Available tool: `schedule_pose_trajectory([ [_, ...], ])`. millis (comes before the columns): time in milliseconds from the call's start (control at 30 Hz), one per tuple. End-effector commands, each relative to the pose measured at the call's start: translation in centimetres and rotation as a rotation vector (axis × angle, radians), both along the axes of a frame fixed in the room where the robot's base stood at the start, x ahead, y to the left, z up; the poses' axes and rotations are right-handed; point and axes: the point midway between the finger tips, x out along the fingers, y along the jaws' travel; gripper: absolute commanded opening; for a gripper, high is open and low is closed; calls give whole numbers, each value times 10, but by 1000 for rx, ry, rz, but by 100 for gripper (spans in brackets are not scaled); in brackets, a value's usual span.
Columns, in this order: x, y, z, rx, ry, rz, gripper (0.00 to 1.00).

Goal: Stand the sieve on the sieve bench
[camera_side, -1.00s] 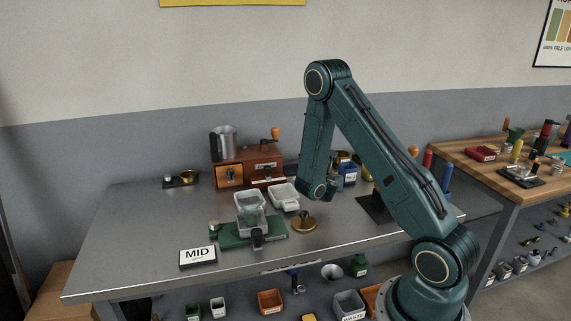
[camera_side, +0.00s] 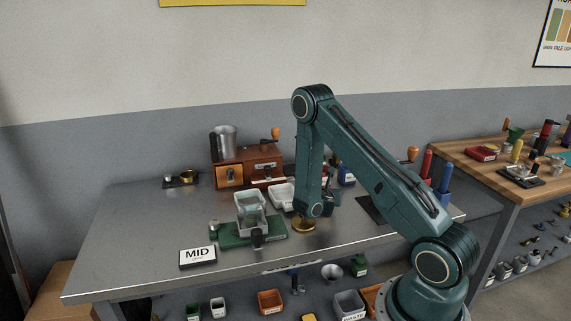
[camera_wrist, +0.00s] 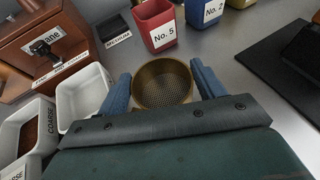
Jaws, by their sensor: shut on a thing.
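In the wrist view, the sieve (camera_wrist: 162,97) is a round brass ring with a fine dark mesh. My gripper (camera_wrist: 160,70) has its blue fingers shut on it, one on each side, and I look down into the sieve. In the side view my gripper (camera_side: 331,202) is low over the right half of the steel table, mostly behind my arm, and the sieve cannot be made out there. A brass piece (camera_side: 304,225) sits on the table just below my wrist. I cannot tell which fixture is the sieve bench.
A red No. 5 cup (camera_wrist: 155,24) and a blue No. 2 cup (camera_wrist: 203,12) stand beyond the sieve. White trays (camera_wrist: 82,92) lie to its left near a wooden box (camera_wrist: 45,42). A green base (camera_side: 270,231) stands left of my wrist. A black plate (camera_wrist: 280,62) lies right.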

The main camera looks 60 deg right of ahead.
Motion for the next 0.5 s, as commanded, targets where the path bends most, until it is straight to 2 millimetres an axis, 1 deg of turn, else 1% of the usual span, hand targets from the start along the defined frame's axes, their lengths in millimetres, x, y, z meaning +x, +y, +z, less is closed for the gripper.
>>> schedule_pose_trajectory([
  [500,0,0,-6,0,1,0,39],
])
